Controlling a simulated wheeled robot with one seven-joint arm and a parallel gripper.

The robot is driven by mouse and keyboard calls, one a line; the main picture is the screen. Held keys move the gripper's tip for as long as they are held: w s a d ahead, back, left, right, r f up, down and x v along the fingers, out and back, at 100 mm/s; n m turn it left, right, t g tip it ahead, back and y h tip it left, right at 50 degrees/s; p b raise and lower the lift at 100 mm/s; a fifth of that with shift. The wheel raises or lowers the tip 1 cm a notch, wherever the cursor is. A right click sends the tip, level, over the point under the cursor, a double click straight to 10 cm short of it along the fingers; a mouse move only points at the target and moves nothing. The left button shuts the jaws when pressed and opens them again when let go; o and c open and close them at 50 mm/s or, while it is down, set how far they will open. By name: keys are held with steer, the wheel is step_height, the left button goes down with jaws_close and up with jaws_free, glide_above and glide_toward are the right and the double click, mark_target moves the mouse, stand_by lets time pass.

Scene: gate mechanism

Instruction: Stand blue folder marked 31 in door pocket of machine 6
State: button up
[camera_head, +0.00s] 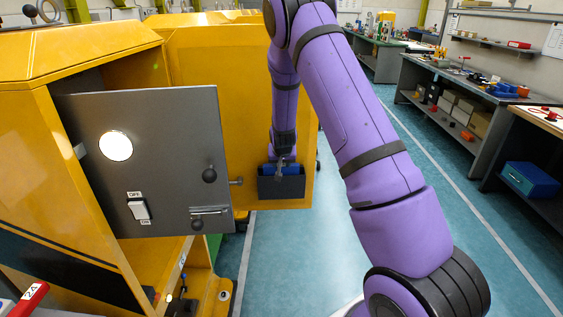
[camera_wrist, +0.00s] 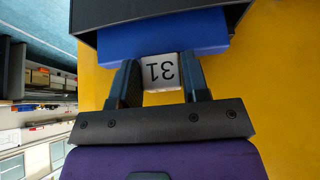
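The blue folder (camera_head: 268,169) is in the mouth of a dark grey pocket (camera_head: 282,188) on a yellow door panel (camera_head: 240,110). In the wrist view the folder (camera_wrist: 160,42) reaches under the dark rim of the pocket (camera_wrist: 140,12). Its white tab marked 31 (camera_wrist: 161,71) lies between the two fingers of my gripper (camera_wrist: 161,88), close against both. In the head view my gripper (camera_head: 284,159) is right above the pocket. How deep the folder sits is hidden. No machine number 6 is readable.
A grey panel (camera_head: 160,170) with a switch, knobs and handle stands open left of the pocket. A red item marked 24 (camera_head: 30,298) is at lower left. Workbenches (camera_head: 470,95) line the right. The blue-green floor between is clear.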

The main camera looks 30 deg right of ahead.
steer(key=o, duration=0.4)
steer(key=shift+o, duration=0.2)
steer(key=v, duration=1.1)
